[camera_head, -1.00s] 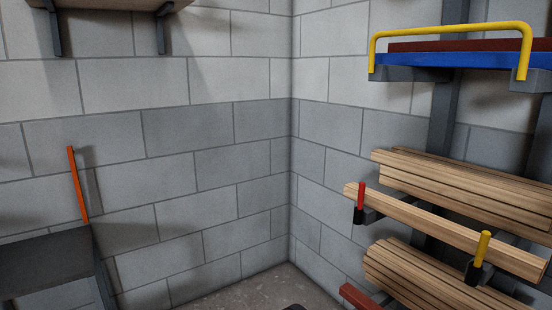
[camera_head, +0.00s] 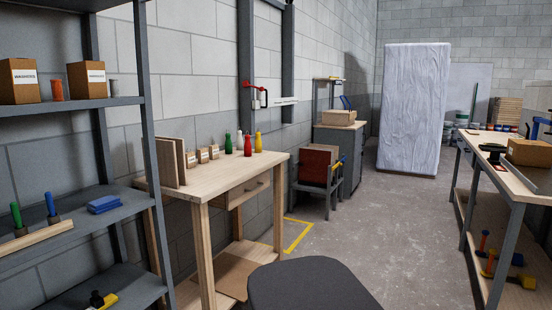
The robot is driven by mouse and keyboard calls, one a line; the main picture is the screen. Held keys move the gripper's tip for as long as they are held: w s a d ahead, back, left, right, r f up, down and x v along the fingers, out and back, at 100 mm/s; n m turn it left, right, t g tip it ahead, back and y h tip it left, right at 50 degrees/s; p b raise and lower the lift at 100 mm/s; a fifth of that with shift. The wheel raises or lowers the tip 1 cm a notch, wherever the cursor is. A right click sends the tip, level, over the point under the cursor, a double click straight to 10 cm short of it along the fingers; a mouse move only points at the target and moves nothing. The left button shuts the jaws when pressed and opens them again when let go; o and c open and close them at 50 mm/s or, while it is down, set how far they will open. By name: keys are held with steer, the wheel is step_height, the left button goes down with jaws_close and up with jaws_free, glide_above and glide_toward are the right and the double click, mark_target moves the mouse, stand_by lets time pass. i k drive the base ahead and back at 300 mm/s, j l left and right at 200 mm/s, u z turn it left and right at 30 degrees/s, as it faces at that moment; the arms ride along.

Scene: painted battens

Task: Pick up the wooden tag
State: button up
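Three small brown pieces with pale faces (camera_head: 203,155) stand in a row on a wooden workbench (camera_head: 232,172), left of centre. They are too small for me to tell whether one is the wooden tag. No other thing in view is clearly the tag. My gripper is not in view. A dark rounded part of my own body (camera_head: 312,288) shows at the bottom edge.
Green, white, red and yellow bottles (camera_head: 248,144) stand behind the small pieces; upright boards (camera_head: 170,162) lean at their left. A grey shelf rack (camera_head: 75,222) fills the left. Another bench (camera_head: 508,164) stands right. The concrete floor (camera_head: 385,235) between is clear.

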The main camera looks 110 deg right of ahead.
mark_target(190, 156)
steer(key=k+l+z, duration=0.15)
steer(key=z, duration=0.35)
steer(key=k+l+z, duration=0.3)
steer(key=z, duration=0.2)
steer(key=k+l+z, duration=0.25)
steer(key=z, duration=0.2)
steer(key=k+l+z, duration=0.1)
steer(key=l+z, duration=0.75)
steer(key=z, duration=0.15)
